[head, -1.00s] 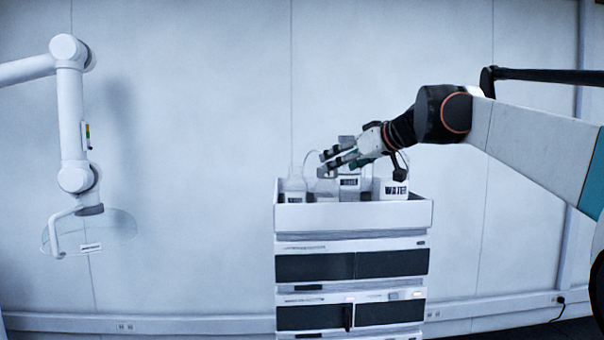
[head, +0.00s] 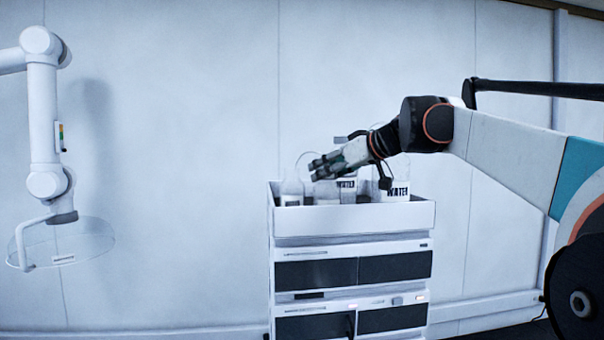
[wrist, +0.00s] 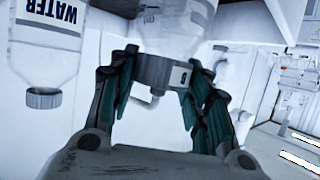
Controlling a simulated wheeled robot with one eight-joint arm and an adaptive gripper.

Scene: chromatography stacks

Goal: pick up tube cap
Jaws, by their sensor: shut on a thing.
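In the wrist view, a dark grey cap (wrist: 153,74) with a pale patch on its side sits between the two fingers of my gripper (wrist: 164,68). My gripper is shut on it from both sides. A clear bottle (wrist: 178,28) stands directly behind the cap, in line with it. I cannot tell whether cap and bottle are joined. In the head view, my gripper (head: 316,169) points left and slightly down over the bottles on the cabinet; the cap cannot be made out there.
A raised-rim tray (head: 350,220) tops a white cabinet (head: 352,255) with dark panels. Another WATER bottle (wrist: 42,68) is beside my gripper. A white jointed arm (head: 45,130) hangs at far left.

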